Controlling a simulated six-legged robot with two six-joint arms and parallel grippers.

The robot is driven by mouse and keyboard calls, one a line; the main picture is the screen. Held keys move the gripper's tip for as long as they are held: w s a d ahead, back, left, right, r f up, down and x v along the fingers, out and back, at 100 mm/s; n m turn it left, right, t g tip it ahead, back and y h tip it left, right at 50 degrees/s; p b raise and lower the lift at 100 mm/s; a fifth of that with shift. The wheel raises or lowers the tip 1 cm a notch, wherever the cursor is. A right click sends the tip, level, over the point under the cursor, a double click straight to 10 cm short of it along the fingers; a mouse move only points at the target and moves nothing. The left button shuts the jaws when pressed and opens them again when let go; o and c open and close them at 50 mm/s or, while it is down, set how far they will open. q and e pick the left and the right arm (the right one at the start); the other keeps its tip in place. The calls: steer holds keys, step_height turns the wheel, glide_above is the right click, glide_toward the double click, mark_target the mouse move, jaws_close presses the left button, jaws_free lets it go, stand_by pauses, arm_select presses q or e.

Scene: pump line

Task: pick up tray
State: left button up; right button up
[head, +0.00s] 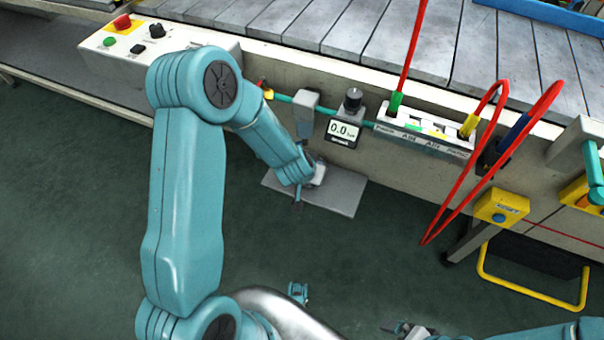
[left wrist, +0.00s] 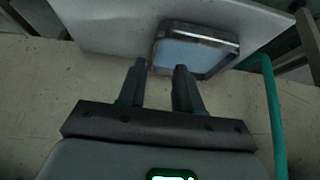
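The tray is a small metal-rimmed one with a pale blue inside. It shows in the left wrist view (left wrist: 188,54), lying on a light grey shelf plate (left wrist: 110,20). In the head view the shelf (head: 345,193) juts from the conveyor's side, and the tray on it is mostly hidden by my left arm. My left gripper (left wrist: 160,68) is open, its fingers apart at the tray's near left edge. The right fingertip overlaps the rim in the picture; I cannot tell if it touches. In the head view this gripper (head: 299,197) is at the shelf. My right gripper (head: 408,329) is partly visible at the bottom edge.
Above the shelf are a gauge (head: 343,131) reading 0.0 and an air manifold (head: 425,132). Red hoses (head: 477,150) loop down on the right. A button panel (head: 140,45) sits upper left, a yellow box (head: 501,207) right. A teal pipe (left wrist: 272,110) runs beside my left gripper. Green floor is open below.

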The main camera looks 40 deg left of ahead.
arm_select(q)
steer(key=x, duration=0.1)
steer(key=b+x, duration=0.1)
steer(key=x, duration=0.1)
steer(key=b+x, duration=0.1)
steer(key=x, duration=0.1)
steer(key=shift+w+d+f, duration=0.1)
steer(key=shift+w+d, duration=0.2)
steer(key=shift+d, duration=0.05)
jaws_close()
steer(key=shift+r, duration=0.2)
